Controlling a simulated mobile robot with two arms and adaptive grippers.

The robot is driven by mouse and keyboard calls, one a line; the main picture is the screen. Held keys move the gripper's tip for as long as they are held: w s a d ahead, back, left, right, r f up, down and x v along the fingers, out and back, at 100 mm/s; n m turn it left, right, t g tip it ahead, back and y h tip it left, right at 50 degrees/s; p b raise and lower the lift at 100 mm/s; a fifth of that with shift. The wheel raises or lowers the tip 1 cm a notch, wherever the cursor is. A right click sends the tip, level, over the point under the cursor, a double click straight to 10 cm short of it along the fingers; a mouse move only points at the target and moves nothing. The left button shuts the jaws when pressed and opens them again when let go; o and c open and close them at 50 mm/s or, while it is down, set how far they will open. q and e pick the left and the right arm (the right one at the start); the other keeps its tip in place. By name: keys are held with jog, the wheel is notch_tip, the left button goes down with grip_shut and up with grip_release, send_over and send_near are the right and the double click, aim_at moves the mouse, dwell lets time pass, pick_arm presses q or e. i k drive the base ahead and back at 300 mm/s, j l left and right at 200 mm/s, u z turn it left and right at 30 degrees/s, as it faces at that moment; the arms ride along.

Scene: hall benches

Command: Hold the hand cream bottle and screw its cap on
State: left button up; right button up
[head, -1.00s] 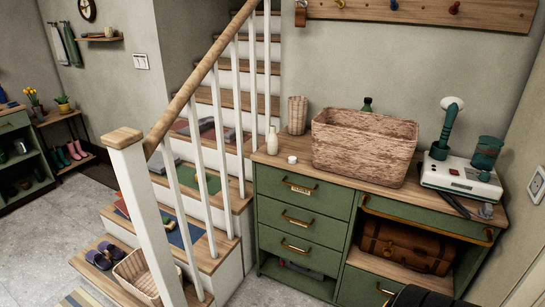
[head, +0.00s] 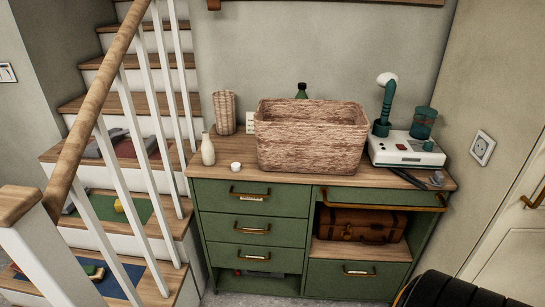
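A small cream-coloured bottle (head: 208,149) with a narrow neck stands upright on the left end of the green cabinet's wooden top. No cap shows on its neck. A small round white cap (head: 235,167) lies on the same top, just to the right of the bottle and nearer the front edge, apart from it. Neither of my grippers is in view.
A large woven basket (head: 312,140) fills the middle of the cabinet top (head: 275,178). A woven cup (head: 224,112) stands behind the bottle. A white device (head: 405,150) is at the right. Stair railings stand left. A dark rounded shape (head: 450,291) is at lower right.

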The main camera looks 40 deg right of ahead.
aim_at(207, 148)
jog(key=i+l+z, duration=0.2)
jog(key=z, duration=0.2)
jog(key=i+l+z, duration=0.1)
jog(key=i+z, duration=0.9)
jog(key=z, duration=0.15)
